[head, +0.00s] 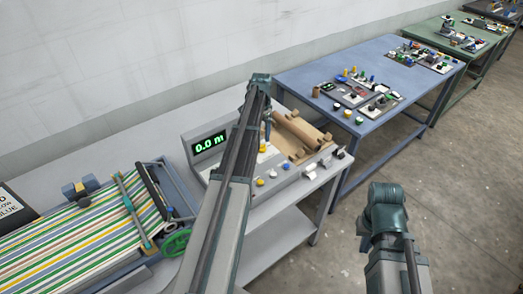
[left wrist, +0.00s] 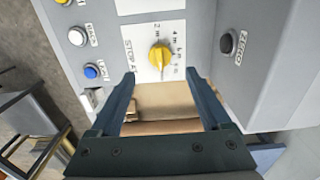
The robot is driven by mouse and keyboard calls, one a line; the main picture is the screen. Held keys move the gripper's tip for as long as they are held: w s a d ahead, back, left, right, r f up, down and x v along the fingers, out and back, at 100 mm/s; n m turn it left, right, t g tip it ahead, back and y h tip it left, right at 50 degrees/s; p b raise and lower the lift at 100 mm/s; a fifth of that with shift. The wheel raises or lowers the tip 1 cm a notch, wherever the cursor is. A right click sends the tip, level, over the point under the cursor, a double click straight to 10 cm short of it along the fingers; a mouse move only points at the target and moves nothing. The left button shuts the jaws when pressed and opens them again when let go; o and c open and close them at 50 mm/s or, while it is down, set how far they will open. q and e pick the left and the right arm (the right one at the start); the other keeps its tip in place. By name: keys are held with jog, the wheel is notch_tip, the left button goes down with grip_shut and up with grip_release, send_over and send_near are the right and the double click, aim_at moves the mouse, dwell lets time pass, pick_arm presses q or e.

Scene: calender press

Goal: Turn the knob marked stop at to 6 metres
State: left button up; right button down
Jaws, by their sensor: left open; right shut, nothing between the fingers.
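The yellow stop at knob (left wrist: 160,57) sits on a white dial plate with metre marks in the left wrist view. I cannot clearly read which mark it points to. It also shows in the head view (head: 263,148), beside my left arm. My left gripper (left wrist: 161,76) is open, its fingers reaching toward the panel on either side of the space just below the knob, with nothing between them. In the head view the left gripper (head: 267,128) hangs over the press. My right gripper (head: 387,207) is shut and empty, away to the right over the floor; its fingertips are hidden.
The green display (head: 209,143) reads 0.0 m. A black zero button (left wrist: 228,43) is right of the dial; white and blue buttons (left wrist: 91,71) are left. A striped belt (head: 80,235) stands left, a blue table (head: 330,70) behind.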

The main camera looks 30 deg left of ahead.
aim_at(261, 147)
pick_arm(q)
notch_tip(261, 147, down, 7)
jog(key=b, duration=0.6)
jog(key=shift+f, duration=0.15)
grip_shut()
